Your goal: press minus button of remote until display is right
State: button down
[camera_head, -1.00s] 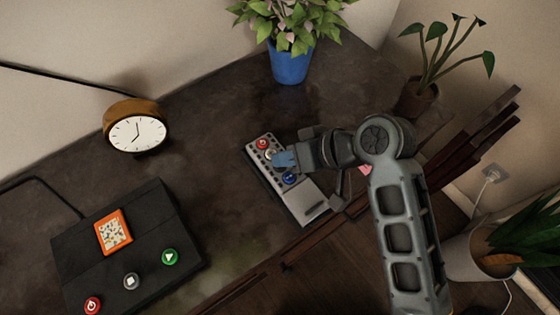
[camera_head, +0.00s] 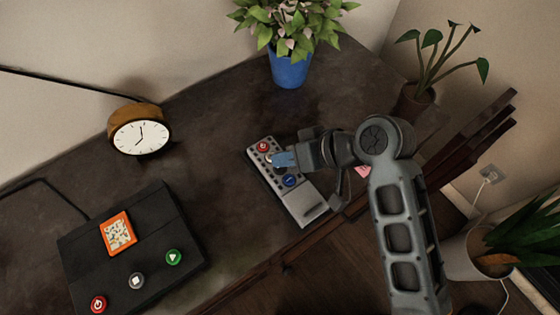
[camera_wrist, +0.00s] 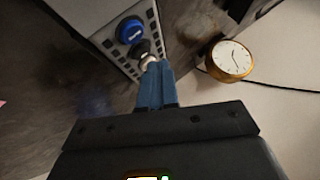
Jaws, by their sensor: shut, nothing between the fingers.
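The grey remote (camera_head: 301,206) lies tilted in the picture on the dark tabletop. It has a red button (camera_head: 263,146) at its far end and a blue button (camera_head: 290,181) with a pale bar mark. A round pale button lies between them, mostly hidden by my fingers. My gripper (camera_head: 274,160) is shut and empty, its blue fingertips over that middle button. In the wrist view the fingertips (camera_wrist: 152,66) are at the pale button, close to the blue button (camera_wrist: 131,30). I cannot tell whether they touch or press it. No readable number display shows.
A black box (camera_head: 190,225) with an orange-framed patterned panel (camera_head: 117,233) and several buttons stands at left. A clock (camera_head: 140,135) is behind it. A blue flowerpot (camera_head: 289,68) stands at the back, and a brown plant pot (camera_head: 413,104) at right. Tabletop left of the remote is clear.

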aim_at(285, 170)
dwell(0.3)
notch_tip(285, 170, up, 5)
jog(key=p, duration=0.5)
jog(key=shift+r, duration=0.1)
dwell(0.8)
jog(key=s+d+f+t, duration=0.1)
jog(key=d, duration=0.1)
jog(key=s+d+f+m+t+h, duration=0.1)
jog(key=s+d+f, duration=0.1)
jog(key=s+d+f+m+h, duration=0.1)
jog(key=s+d+f, duration=0.1)
jog(key=d, duration=0.1)
jog(key=shift+d+t, duration=0.1)
jog(key=shift+t, duration=0.3)
jog(key=s+d+m+t+h, duration=0.2)
jog(key=s+d+t+h, duration=0.1)
jog(key=s+d, duration=0.55)
jog(key=s+d+r+t+h, duration=0.1)
jog(key=s+d+r+t, duration=0.1)
jog(key=s+r, duration=0.6)
jog(key=s+d+r+m+t+h, duration=0.1)
jog(key=s+r+t, duration=0.3)
jog(key=s+r, duration=0.4)
jog(key=shift+s+d+r+h, duration=0.4)
jog(key=shift+d+r+h, duration=0.15)
jog(key=shift+h, duration=0.25)
